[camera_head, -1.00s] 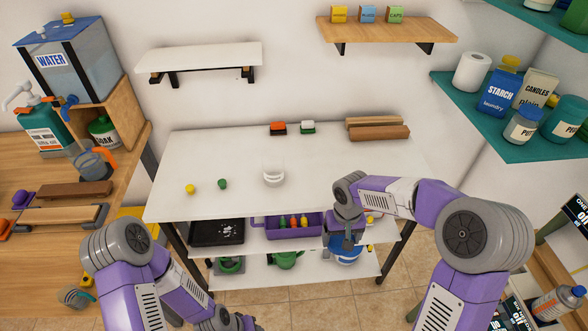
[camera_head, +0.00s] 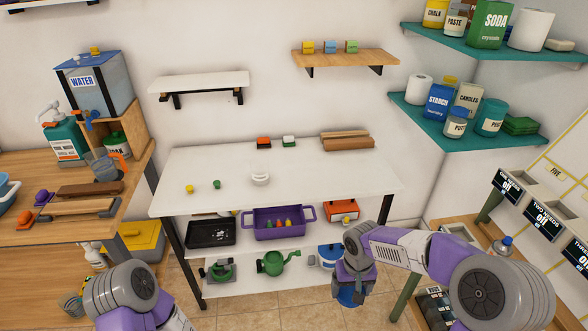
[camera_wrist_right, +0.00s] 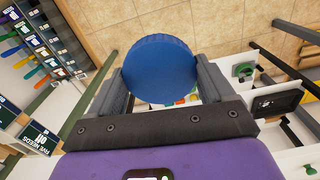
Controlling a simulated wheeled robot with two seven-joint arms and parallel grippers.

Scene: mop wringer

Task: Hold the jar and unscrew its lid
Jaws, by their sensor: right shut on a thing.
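My right gripper (camera_head: 351,286) is in front of the white table's right end, low and pointing down. It is shut on a round blue thing. In the right wrist view its flat, round blue top with a ridged edge (camera_wrist_right: 162,68) sits between the two fingers (camera_wrist_right: 165,88); it looks like a jar lid. The body under it is hidden there. In the head view a small blue part (camera_head: 348,297) shows at the fingers. Of my left arm only links show at the lower left; its gripper is out of view.
The white table (camera_head: 320,185) is mostly clear, with a white ring-shaped thing (camera_head: 260,179) in the middle. Below are a purple tub (camera_head: 290,222), a green watering can (camera_head: 271,262) and a blue pot (camera_head: 327,256). A wooden counter (camera_head: 455,232) stands at the right.

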